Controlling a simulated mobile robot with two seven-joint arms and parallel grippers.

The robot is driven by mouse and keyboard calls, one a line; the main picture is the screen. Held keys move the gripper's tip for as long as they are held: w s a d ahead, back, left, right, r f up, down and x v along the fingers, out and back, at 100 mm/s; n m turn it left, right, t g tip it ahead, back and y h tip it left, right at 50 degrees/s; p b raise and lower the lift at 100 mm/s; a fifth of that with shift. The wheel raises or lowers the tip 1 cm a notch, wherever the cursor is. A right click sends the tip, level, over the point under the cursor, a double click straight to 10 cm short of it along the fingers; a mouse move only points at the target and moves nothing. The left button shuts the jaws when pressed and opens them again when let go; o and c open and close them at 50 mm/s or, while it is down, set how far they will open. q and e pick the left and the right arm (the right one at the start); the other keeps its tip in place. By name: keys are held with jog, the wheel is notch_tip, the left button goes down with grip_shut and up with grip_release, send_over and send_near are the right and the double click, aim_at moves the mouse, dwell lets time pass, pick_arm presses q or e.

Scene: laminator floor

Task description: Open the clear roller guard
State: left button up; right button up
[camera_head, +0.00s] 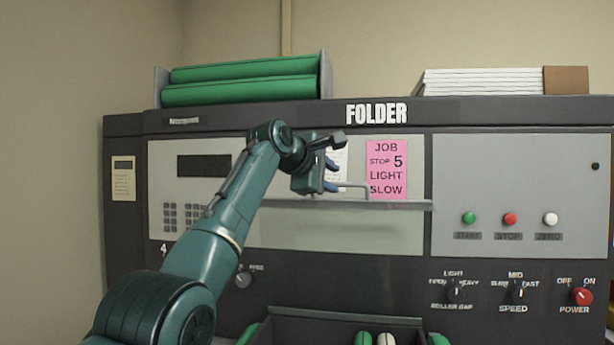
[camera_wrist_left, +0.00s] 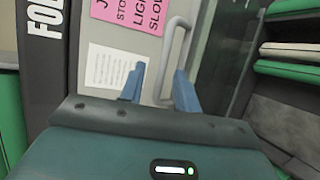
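The clear roller guard (camera_head: 330,232) is a pale see-through panel in the middle of the folder's front, with a grey rail along its top edge. It looks closed. A grey bent handle (camera_head: 366,191) stands at the rail; it also shows in the left wrist view (camera_wrist_left: 168,47). My left gripper (camera_head: 335,176) is at the handle's left end. In the left wrist view its blue fingers (camera_wrist_left: 160,70) are apart, with part of the handle between them. I cannot tell whether either finger touches it. My right gripper is out of view.
A pink job note (camera_head: 387,170) and a white paper sheet (camera_wrist_left: 108,68) are on the panel behind the handle. Knobs and a red power switch (camera_head: 581,296) line the lower front. An open tray (camera_head: 300,322) is below.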

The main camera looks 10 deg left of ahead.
pick_arm(q)
jog(key=b+v, duration=0.4)
jog(key=v, duration=0.6)
jog(key=shift+s+r, duration=0.25)
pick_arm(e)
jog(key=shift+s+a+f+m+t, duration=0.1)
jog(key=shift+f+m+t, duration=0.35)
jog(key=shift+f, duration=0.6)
